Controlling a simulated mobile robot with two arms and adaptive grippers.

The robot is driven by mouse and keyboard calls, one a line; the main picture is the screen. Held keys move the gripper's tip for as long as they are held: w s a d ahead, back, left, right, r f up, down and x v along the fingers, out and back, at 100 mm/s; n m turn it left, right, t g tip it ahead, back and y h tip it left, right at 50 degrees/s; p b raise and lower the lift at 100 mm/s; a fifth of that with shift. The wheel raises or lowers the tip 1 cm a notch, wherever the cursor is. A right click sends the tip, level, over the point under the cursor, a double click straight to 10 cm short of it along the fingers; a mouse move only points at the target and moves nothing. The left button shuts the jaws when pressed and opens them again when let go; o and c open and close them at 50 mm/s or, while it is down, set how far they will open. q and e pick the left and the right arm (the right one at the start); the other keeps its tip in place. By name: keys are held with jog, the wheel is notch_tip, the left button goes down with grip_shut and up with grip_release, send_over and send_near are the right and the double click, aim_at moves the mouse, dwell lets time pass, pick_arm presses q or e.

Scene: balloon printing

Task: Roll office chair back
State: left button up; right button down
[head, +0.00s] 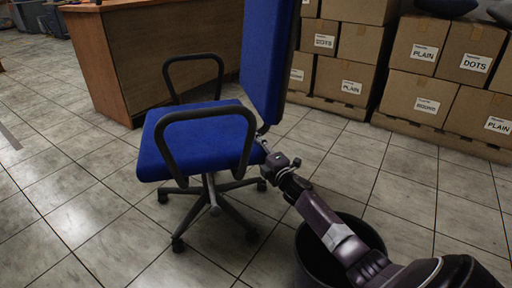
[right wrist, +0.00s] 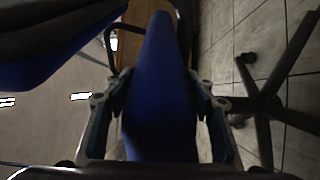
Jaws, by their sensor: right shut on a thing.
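The blue office chair (head: 190,140) stands left of centre in the head view. It has dark armrests, a tall backrest (head: 268,60) and a wheeled base (head: 210,200). My right gripper (head: 266,148) reaches in from the lower right to the rear of the seat, just below the backrest. In the right wrist view my gripper's fingers (right wrist: 157,105) lie on both sides of the blue seat (right wrist: 158,80) and are shut on it. The chair's base (right wrist: 262,100) shows at the right there. My left gripper is not in view.
A dark round bin (head: 312,262) stands under my right arm, close to the chair. A wooden desk (head: 150,55) is behind the chair. Labelled cardboard boxes (head: 410,100) are stacked along the back right. Tiled floor (head: 70,215) is clear to the left and front.

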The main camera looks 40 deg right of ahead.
jog(key=shift+s+d+f, duration=0.15)
jog(key=shift+d+f, duration=0.1)
jog(key=shift+d, duration=0.1)
jog(key=c, duration=1.4)
grip_release()
jog(key=o, duration=0.6)
jog(key=shift+s, duration=0.1)
jog(key=shift+a+r, duration=0.1)
jog(key=shift+r, duration=0.05)
jog(key=shift+a, duration=0.1)
jog(key=s, duration=0.4)
jog(key=s+a, duration=0.1)
jog(key=s, duration=0.6)
jog(key=shift+s+a, duration=0.35)
